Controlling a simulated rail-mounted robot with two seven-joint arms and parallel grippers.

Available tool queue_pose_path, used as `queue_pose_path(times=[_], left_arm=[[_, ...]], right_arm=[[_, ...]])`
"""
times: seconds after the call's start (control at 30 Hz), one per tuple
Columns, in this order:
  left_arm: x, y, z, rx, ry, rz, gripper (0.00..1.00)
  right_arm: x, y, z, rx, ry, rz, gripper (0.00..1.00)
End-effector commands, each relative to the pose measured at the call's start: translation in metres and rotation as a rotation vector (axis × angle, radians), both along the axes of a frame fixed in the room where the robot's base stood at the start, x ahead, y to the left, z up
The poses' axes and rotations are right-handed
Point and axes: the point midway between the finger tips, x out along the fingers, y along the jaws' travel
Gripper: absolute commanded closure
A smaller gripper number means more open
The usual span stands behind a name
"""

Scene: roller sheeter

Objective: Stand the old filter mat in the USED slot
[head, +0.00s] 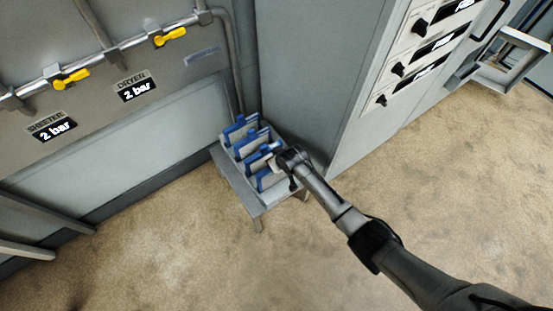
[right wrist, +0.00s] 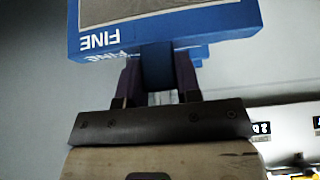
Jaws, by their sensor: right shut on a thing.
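My right gripper (right wrist: 158,80) is shut on the blue handle of a filter mat (right wrist: 160,38) in the right wrist view. The mat has a blue frame marked FINE, upside down in this view, and a grey-brown face. In the head view my right gripper (head: 278,160) is at the right side of a small grey rack (head: 225,165) holding several upright blue-framed pieces (head: 240,128). The arm covers part of the rack, and I cannot tell which blue piece is the held mat. No USED marking is readable. My left gripper is not in view.
The rack stands in a corner between a grey machine wall (head: 130,130) with yellow valve handles (head: 70,79) and a tall grey cabinet (head: 310,70) with black knobs. A vertical pipe (head: 236,60) runs behind the rack. The brown floor (head: 160,240) in front is clear.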

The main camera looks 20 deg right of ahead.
Motion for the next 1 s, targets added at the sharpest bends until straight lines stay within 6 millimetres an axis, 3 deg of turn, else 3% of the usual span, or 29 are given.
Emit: queue_pose_path(times=[1.0], left_arm=[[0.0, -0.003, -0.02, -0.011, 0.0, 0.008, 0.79]], right_arm=[[0.0, 0.0, -0.03, 0.0, -0.001, 0.0, 1.0]])
